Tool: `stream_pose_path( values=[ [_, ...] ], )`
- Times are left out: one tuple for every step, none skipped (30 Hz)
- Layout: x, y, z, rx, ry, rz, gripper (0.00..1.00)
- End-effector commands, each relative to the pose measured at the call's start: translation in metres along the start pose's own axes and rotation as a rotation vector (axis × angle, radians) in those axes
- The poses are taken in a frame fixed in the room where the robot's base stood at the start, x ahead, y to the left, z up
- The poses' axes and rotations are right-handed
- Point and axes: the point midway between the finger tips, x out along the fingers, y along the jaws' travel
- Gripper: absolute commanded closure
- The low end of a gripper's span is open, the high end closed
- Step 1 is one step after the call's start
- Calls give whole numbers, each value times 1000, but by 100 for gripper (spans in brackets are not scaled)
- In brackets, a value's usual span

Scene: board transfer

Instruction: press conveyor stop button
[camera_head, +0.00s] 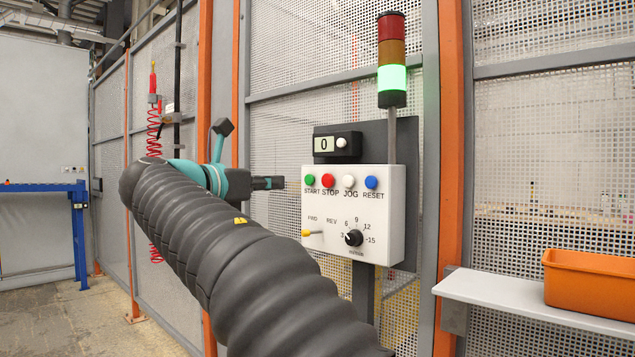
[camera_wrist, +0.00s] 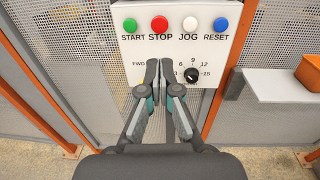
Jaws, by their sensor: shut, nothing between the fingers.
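The red STOP button (camera_head: 328,182) sits in the top row of a white control box (camera_head: 388,228), between the green START button (camera_head: 309,180) and the white JOG button (camera_head: 348,181). In the wrist view the STOP button (camera_wrist: 160,23) shows above my fingertips. My gripper (camera_head: 278,183) is shut and empty, pointing at the box, with its tips left of the START button in the head view. In the wrist view my gripper (camera_wrist: 159,66) appears just below the STOP label. No touch on the button shows.
A blue RESET button (camera_head: 371,182), a yellow-tipped FWD/REV lever (camera_head: 312,233) and a black knob (camera_head: 354,238) share the box. The light tower (camera_head: 392,78) glows green. A display (camera_head: 325,144) reads 0. An orange bin (camera_head: 590,284) stands on a shelf (camera_head: 530,301) at right.

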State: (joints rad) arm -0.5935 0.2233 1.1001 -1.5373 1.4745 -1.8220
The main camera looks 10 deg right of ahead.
Motion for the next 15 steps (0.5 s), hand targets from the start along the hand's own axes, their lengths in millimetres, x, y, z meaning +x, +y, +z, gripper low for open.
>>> stream_pose_path(
  values=[
    [0, 0, 0, 0, 0, 0, 100],
    [1, 0, 0, 0, 1, 0, 100],
    [2, 0, 0, 1, 1, 0, 100],
    [3, 0, 0, 1, 1, 0, 100],
    [5, 0, 0, 1, 1, -1, 100],
    [8, 0, 0, 1, 1, -1, 100],
    [11, 0, -1, 1, 2, -2, 100],
    [15, -1, -1, 1, 2, -2, 100],
    [22, -1, -1, 1, 2, -2, 100],
    [26, -1, -1, 1, 2, -3, 100],
    [32, -1, -1, 1, 2, -3, 100],
    [39, -1, -1, 1, 2, -3, 100],
    [45, -1, 0, 1, 2, -3, 100],
    [51, -1, 0, 1, 1, -4, 100],
    [58, -1, -1, 1, 1, -3, 100]
  ],
)
